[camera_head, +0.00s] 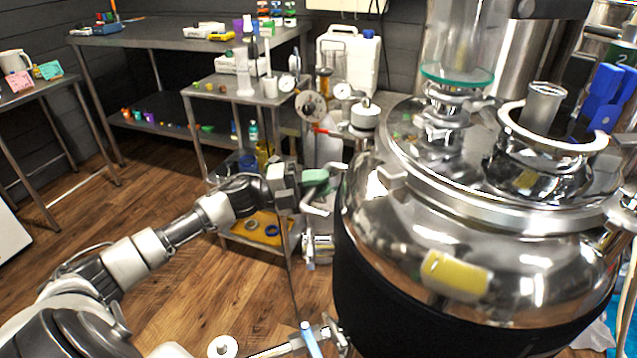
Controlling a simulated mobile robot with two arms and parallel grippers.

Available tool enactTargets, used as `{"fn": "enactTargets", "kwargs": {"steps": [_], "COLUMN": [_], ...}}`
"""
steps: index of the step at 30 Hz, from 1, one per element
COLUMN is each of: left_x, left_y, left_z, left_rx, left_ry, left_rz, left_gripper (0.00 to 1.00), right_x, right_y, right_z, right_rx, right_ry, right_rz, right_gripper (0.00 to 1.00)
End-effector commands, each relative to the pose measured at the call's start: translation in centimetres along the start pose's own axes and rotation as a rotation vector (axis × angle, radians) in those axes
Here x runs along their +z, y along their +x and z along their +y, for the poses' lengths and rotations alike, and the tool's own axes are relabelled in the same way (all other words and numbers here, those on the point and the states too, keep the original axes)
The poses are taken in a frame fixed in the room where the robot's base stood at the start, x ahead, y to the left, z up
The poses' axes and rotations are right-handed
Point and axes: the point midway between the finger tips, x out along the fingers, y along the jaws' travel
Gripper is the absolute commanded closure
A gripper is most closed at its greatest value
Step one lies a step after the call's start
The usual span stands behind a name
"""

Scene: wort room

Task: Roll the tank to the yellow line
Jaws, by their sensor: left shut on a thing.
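The tank (440,225) is a large polished steel vessel with a dark jacket round its lower part. It fills the right half of the head view and stands upright. My left arm comes in from the lower left, and its gripper (312,188) is at the tank's left side. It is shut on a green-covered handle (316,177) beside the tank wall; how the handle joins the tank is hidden. A yellow patch (455,275) shows on the tank's front. No yellow line is visible on the floor. My right gripper is not in view.
A steel cart (213,88) with bottles and gauges stands behind my left gripper. A long bench (170,40) is at the back left, and a small table (40,92) is at the left edge. Wooden floor (120,215) is open at left. The tank's base is out of view.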

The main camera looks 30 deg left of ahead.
Motion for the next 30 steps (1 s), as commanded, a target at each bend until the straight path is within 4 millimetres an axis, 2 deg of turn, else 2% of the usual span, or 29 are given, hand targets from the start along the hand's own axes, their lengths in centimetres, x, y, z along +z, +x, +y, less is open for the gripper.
{"fn": "enactTargets", "kwargs": {"steps": [7, 15, 21, 22, 24, 27, 30], "left_x": [0.1, 0.9, 0.9, 0.9, 0.9, 0.8, 0.8], "left_y": [-0.2, -1.9, -1.9, -1.9, -1.9, -1.8, -1.8], "left_z": [0.0, -0.3, -0.4, -0.4, -0.4, -0.4, -0.3], "left_rx": [0.002, 0.002, 0.001, 0.001, 0.001, 0.001, 0.001], "left_ry": [0.0, -0.002, -0.002, -0.001, -0.001, -0.001, -0.001], "left_rz": [0.0, -0.004, -0.007, -0.007, -0.006, -0.004, -0.003], "left_gripper": [1.0, 1.0, 1.0, 0.8, 0.69, 0.56, 0.56], "right_x": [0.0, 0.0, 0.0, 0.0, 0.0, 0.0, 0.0], "right_y": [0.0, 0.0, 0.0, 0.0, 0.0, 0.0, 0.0], "right_z": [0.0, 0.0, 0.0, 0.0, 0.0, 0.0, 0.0], "right_rx": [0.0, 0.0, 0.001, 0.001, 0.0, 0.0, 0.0], "right_ry": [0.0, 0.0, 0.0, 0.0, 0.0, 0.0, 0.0], "right_rz": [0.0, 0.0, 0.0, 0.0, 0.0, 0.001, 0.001], "right_gripper": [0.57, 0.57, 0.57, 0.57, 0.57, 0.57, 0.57]}}
